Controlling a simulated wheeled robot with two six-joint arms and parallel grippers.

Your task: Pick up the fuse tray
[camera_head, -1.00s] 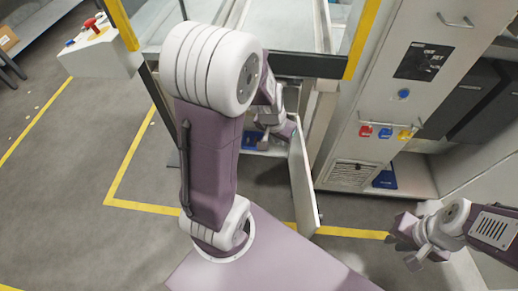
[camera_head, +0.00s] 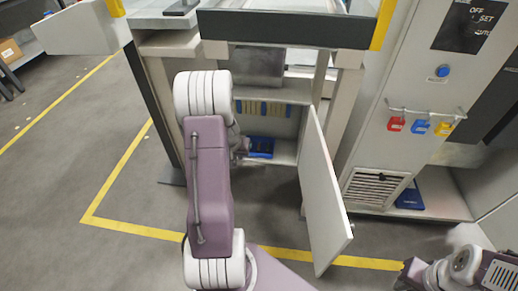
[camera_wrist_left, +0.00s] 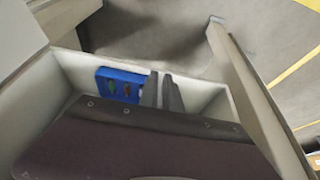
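The fuse tray (camera_head: 261,147) is blue and lies on the floor of the open low cabinet. In the left wrist view the tray (camera_wrist_left: 103,84) shows slots with small green and brown pieces. My left gripper (camera_head: 242,150) reaches into the cabinet at the tray's left end, partly hidden by my arm. In the wrist view its two dark fingers (camera_wrist_left: 161,76) stand just right of the tray with a narrow gap between them; nothing is clearly held. Contact with the tray cannot be told. My right gripper (camera_head: 405,276) is low at the right, away from the cabinet and blurred.
The cabinet's door (camera_head: 325,195) stands open to the right of the opening. A row of fuses (camera_head: 265,108) is at the cabinet's back. Red, blue and yellow tags (camera_head: 421,126) hang on the panel at right. Another blue item (camera_head: 409,195) lies on the right shelf.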

